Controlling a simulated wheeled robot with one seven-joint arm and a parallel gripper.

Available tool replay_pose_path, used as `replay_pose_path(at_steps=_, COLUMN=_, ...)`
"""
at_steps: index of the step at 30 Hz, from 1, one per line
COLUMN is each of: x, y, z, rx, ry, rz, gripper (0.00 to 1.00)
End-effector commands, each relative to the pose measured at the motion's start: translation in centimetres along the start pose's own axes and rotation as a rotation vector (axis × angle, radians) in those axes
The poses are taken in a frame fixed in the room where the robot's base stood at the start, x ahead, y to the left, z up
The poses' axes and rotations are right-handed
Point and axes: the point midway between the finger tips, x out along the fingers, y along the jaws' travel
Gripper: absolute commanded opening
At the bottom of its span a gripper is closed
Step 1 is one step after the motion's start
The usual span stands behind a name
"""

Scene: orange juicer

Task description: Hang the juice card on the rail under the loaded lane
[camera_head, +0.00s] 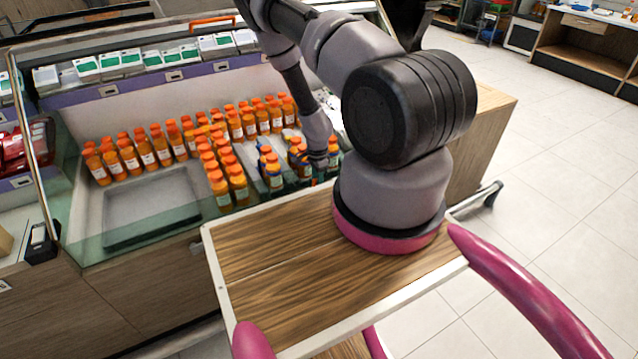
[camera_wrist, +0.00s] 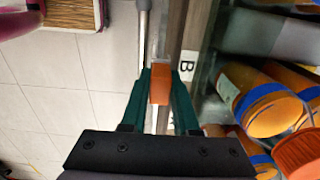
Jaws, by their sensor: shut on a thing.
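In the wrist view, the green fingers of my gripper (camera_wrist: 161,88) are shut on a small orange piece (camera_wrist: 160,84), which appears to be the juice card; only a narrow part of it shows. It is in front of a wood-and-metal front edge (camera_wrist: 173,35) of the display case. A white label with a letter B (camera_wrist: 187,66) is on that edge, just right of the fingertips. A grey metal bar (camera_wrist: 143,40), possibly the rail, runs beside it. I cannot tell whether the card touches the rail. In the head view, my arm hides the gripper and card.
Rows of orange juice bottles (camera_head: 222,190) fill the case; bottles with blue bands (camera_wrist: 262,108) are close right of my gripper in the wrist view. An empty dark tray (camera_head: 150,212) lies left in the case. White-and-green boxes (camera_head: 110,63) line the back shelf. Tiled floor (camera_head: 560,150) is clear at right.

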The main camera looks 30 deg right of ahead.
Motion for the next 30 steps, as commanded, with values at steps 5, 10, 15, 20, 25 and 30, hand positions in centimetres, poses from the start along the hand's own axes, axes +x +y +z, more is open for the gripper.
replay_pose_path(at_steps=5, x=1.5, y=0.0, z=0.0, rx=-0.001, ry=0.000, rz=0.000, gripper=0.00)
replay_pose_path(at_steps=10, x=2.8, y=0.0, z=0.0, rx=-0.002, ry=0.000, rz=0.000, gripper=0.00)
replay_pose_path(at_steps=15, x=3.7, y=0.0, z=0.0, rx=-0.001, ry=0.000, rz=0.000, gripper=0.00)
replay_pose_path(at_steps=20, x=4.1, y=-0.1, z=0.0, rx=-0.002, ry=0.000, rz=-0.002, gripper=0.00)
replay_pose_path(at_steps=25, x=4.2, y=-0.1, z=0.0, rx=-0.002, ry=0.000, rz=-0.002, gripper=0.00)
replay_pose_path(at_steps=30, x=4.2, y=-0.1, z=0.0, rx=-0.001, ry=0.000, rz=-0.002, gripper=0.36)
